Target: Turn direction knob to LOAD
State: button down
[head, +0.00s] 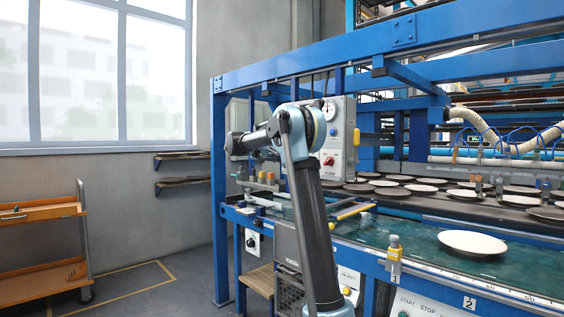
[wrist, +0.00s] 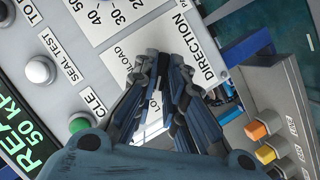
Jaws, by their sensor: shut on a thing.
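My gripper (wrist: 164,68) is closed at the control panel (wrist: 120,25) in the wrist view, its dark fingertips drawn together beside the DIRECTION label (wrist: 193,55). The fingers are shut on the direction knob, which they cover almost entirely, so its pointer cannot be read. Another label, partly covered, shows between the fingers. In the head view my arm reaches left to the panel behind the blue frame, and the fingertips cannot be made out there.
A white button (wrist: 40,70), a green button (wrist: 78,125) and a green display (wrist: 30,135) lie left of the fingers. Orange and yellow buttons (wrist: 265,153) stand at the lower right. A blue frame (head: 219,190) surrounds the machine. An orange cart (head: 40,211) stands far left.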

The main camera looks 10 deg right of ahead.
jog(key=c, duration=1.7)
grip_release()
jog(key=shift+w+a+f, duration=0.1)
jog(key=shift+w+f, duration=0.05)
jog(key=shift+o, duration=0.2)
jog(key=v, duration=1.2)
